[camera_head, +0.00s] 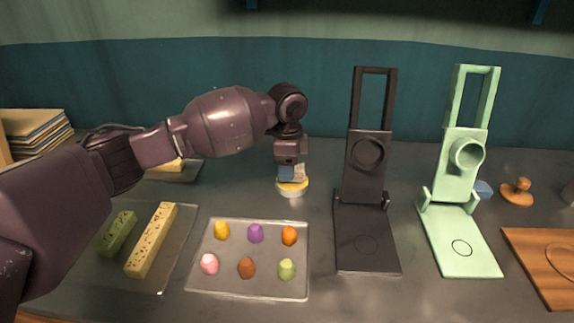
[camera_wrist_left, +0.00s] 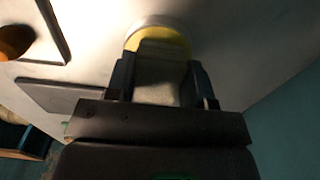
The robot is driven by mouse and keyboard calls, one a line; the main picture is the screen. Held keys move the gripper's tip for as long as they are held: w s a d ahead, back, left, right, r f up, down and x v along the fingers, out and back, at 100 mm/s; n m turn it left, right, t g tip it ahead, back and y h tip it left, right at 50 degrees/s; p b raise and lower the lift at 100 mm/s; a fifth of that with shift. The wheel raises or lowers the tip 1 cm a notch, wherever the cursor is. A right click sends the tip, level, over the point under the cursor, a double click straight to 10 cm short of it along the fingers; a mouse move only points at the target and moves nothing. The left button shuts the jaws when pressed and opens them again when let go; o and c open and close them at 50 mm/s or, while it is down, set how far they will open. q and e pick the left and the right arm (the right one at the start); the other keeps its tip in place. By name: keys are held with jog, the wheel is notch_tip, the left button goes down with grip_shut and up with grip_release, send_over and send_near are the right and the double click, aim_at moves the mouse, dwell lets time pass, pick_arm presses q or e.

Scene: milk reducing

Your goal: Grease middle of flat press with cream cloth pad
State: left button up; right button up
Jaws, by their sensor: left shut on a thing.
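My left gripper (camera_head: 291,176) points down behind the tray of coloured lumps, shut on a cream cloth pad. The pad (camera_wrist_left: 158,78) shows between the fingers in the left wrist view. Directly below is a small round dish with yellow contents (camera_head: 293,188); it also shows in the left wrist view (camera_wrist_left: 157,32). The pad's lower end overlaps the yellow; I cannot tell whether they touch. Two hinged presses stand open to the right: a dark one (camera_head: 364,243) and a mint-green one (camera_head: 459,250). My right gripper is out of view.
A metal tray (camera_head: 248,290) holds several coloured lumps. Another tray (camera_head: 185,245) holds green and pale speckled bars. A wooden board (camera_head: 530,262) and a wooden knob-handled piece (camera_head: 517,191) lie at the right. Stacked sheets (camera_head: 35,132) sit at the far left.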

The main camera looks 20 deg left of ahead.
pick_arm(q)
jog(key=shift+f, duration=0.35)
dwell(0.6)
jog(key=shift+f, duration=0.15)
dwell(0.5)
dwell(0.7)
jog(key=shift+f, duration=0.15)
dwell(0.9)
dwell(0.5)
